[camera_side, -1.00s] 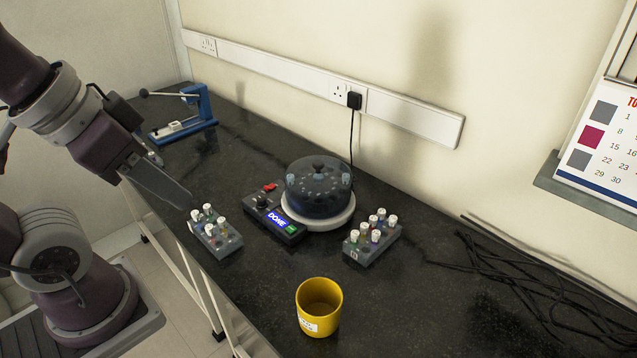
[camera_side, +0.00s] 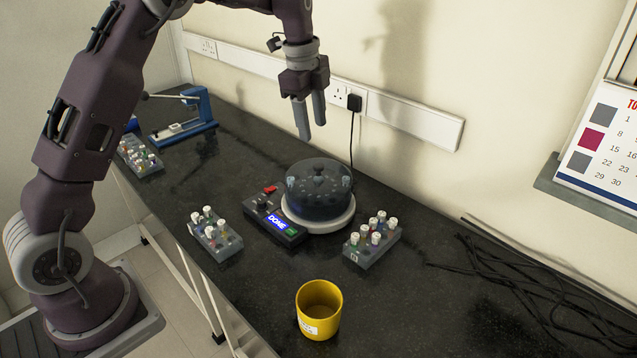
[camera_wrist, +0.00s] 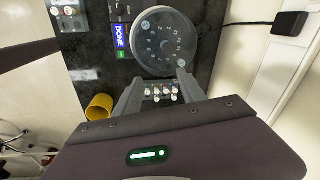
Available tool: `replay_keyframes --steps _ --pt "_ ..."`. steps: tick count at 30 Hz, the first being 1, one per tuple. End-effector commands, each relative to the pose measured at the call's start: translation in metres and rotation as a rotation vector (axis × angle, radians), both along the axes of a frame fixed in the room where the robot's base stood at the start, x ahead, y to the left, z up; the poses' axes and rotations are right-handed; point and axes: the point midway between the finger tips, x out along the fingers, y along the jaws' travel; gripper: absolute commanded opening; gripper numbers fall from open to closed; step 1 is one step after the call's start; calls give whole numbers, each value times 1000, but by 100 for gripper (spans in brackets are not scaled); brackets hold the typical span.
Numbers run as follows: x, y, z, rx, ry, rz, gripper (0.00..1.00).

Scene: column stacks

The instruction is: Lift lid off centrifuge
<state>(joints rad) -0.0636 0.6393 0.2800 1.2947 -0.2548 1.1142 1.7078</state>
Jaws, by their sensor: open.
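The centrifuge (camera_side: 345,222) stands mid-bench with a dark see-through round lid (camera_side: 319,195) on it. Tubes show faintly through the lid. Its control box (camera_side: 275,222) to the left has a blue lit display reading DONE. My gripper (camera_side: 311,130) is open and empty, pointing down above the lid, with clear air between. In the wrist view the round lid (camera_wrist: 166,42) lies beyond the fingertips of my gripper (camera_wrist: 158,78), at the top of the picture.
Tube racks stand left (camera_side: 215,238) and right (camera_side: 372,243) of the centrifuge. A blue device (camera_side: 190,115) and another rack (camera_side: 140,157) sit at the back left. Black cables (camera_side: 530,290) lie right. A plug (camera_side: 354,102) is on the wall.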

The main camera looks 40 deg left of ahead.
Motion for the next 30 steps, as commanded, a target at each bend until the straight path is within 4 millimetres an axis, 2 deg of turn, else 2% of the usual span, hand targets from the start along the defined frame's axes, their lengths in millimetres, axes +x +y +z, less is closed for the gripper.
replay_keyframes --steps 1,3,7,11,18,21,26,29,30 --pt "14 8 -25 20 25 -85 48" --pt "27 14 -48 39 45 -188 48" --pt "35 18 -69 53 59 -273 48" --pt "36 18 -86 53 61 -278 48" --pt "39 21 -129 52 60 -276 48" --pt "39 21 -136 53 58 -276 48" --pt "40 21 -136 53 57 -276 48" --pt "40 21 -136 52 57 -276 32" --pt "40 21 -136 52 57 -276 24"
